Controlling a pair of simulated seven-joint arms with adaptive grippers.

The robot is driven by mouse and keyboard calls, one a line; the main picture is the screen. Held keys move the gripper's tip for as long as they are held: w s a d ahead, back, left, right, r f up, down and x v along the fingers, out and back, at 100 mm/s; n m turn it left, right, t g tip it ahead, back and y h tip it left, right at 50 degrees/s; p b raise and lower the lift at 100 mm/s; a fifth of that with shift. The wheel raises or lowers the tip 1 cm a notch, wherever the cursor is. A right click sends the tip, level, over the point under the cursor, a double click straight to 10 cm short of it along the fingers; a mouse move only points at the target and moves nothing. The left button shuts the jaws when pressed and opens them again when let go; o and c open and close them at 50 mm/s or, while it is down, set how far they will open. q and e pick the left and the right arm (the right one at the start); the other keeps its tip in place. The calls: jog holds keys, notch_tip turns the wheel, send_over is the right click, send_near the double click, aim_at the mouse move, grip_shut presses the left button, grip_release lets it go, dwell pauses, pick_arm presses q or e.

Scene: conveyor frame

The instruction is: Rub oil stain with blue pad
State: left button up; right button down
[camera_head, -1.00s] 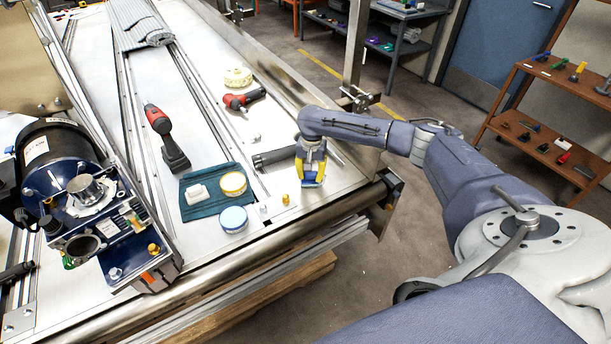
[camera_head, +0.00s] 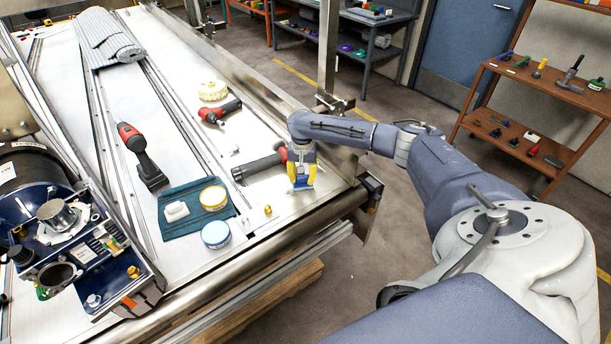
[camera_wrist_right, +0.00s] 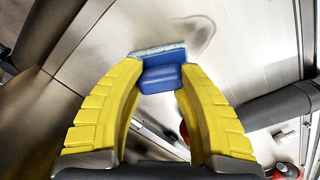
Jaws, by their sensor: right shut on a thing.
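My right gripper (camera_head: 301,184) is over the bare metal near the right edge of the conveyor frame (camera_head: 262,234). In the right wrist view its yellow fingers (camera_wrist_right: 158,95) are shut on the blue pad (camera_wrist_right: 160,78), which has a pale, rough strip along its far edge. The pad is at the metal surface or very close to it; I cannot tell whether it touches. The gripper mostly hides the pad in the head view. My left gripper is not in view.
A black and red tool (camera_head: 258,166) lies just left of the gripper. A teal cloth (camera_head: 183,226) carries a white block and a yellow-rimmed tin.

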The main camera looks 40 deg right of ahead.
jog(key=shift+w+a, duration=0.15)
jog(key=shift+a, duration=4.1)
jog(key=shift+w+d, duration=0.1)
jog(key=shift+d, duration=0.5)
jog(key=shift+s+d, duration=0.15)
jog(key=shift+d, duration=2.25)
jog(key=shift+s+d, duration=0.15)
jog(key=shift+d, duration=2.25)
jog(key=shift+w+a, duration=0.15)
jog(key=shift+a, duration=2.65)
jog(key=shift+w+a, duration=0.15)
jog(key=shift+a, duration=2.6)
notch_tip(320, 180, up, 8)
jog(key=shift+d, duration=0.15)
